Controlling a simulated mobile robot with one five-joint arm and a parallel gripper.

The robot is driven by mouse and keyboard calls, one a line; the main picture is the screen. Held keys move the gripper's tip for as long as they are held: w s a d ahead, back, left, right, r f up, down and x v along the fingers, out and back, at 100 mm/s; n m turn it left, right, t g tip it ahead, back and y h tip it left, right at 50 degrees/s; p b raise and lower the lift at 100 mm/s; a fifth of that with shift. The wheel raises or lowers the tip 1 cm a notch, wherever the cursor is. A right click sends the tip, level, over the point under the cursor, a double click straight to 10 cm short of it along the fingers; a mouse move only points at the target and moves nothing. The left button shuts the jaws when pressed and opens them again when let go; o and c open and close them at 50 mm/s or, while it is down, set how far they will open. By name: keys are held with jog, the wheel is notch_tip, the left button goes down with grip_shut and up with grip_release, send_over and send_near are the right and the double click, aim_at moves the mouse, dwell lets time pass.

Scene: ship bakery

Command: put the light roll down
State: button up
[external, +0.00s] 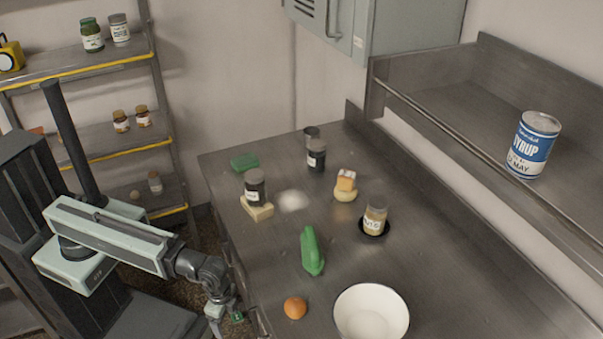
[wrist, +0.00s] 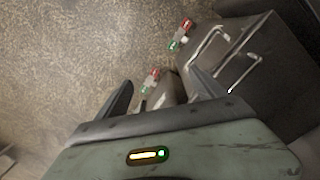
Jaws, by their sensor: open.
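A pale yellow rounded piece (external: 344,195), which looks like the light roll, lies on the steel counter, with an orange-and-white block (external: 346,180) resting on top of it. My gripper (external: 224,312) is low at the counter's near left edge, well apart from the roll. In the wrist view my gripper (wrist: 160,95) has its two fingers spread, pointing past the counter's side toward the floor. I see no roll between the fingers. The roll is not in the wrist view.
The counter (external: 400,265) also holds a white bowl (external: 371,314), an orange ball-like item (external: 295,307), a green item (external: 311,251), a jar on a dark dish (external: 375,220) and dark jars (external: 316,156). Drawer handles (wrist: 212,43) stick out near my gripper.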

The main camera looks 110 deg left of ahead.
notch_tip(320, 180, up, 25)
jog(key=w+p, duration=0.2)
jog(key=p, duration=2.1)
jog(key=n+t+y, duration=0.2)
jog(key=n+t, duration=0.2)
jog(key=n, duration=0.1)
send_near(291, 304)
jog(key=x, duration=0.2)
jog(key=b+x, duration=0.2)
jog(key=b, duration=0.1)
jog(key=shift+f, duration=0.35)
jog(key=shift+w+a+f, duration=0.1)
jog(key=shift+w+f, duration=0.1)
jog(key=b+x, duration=0.5)
jog(key=shift+f, duration=0.15)
jog(key=c, duration=1.6)
notch_tip(291, 304, up, 10)
jog(key=p, duration=1)
